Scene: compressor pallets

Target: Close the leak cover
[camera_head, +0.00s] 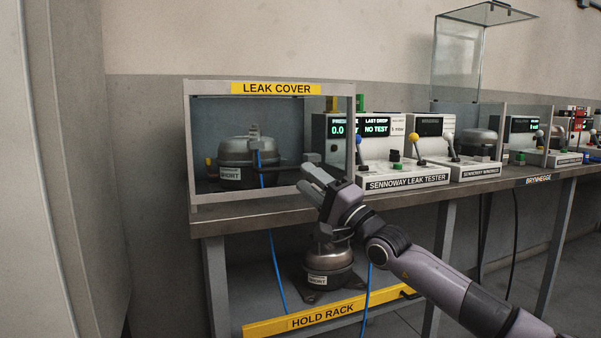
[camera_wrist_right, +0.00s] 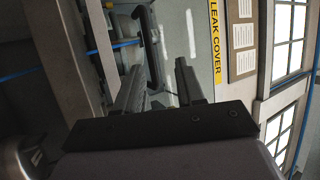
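The leak cover (camera_head: 272,88) is a grey-framed glass box with a yellow label along its top edge, at the left end of the bench. A grey compressor (camera_head: 234,155) with a blue hose stands inside it. A dark bar handle (camera_head: 287,166) crosses the lower front; it also shows in the right wrist view (camera_wrist_right: 150,45). My right gripper (camera_head: 312,180) is at the cover's lower right front, near the handle's right end. In the wrist view its fingers (camera_wrist_right: 160,85) are apart, with the handle beyond them; contact is not clear. My left gripper is not in view.
The leak tester (camera_head: 408,180) with levers stands right of the cover. Another compressor (camera_head: 331,270) sits on the yellow-edged hold rack (camera_head: 320,317) below. Blue hoses hang under the bench (camera_head: 215,222). Another station has a raised glass cover (camera_head: 460,62).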

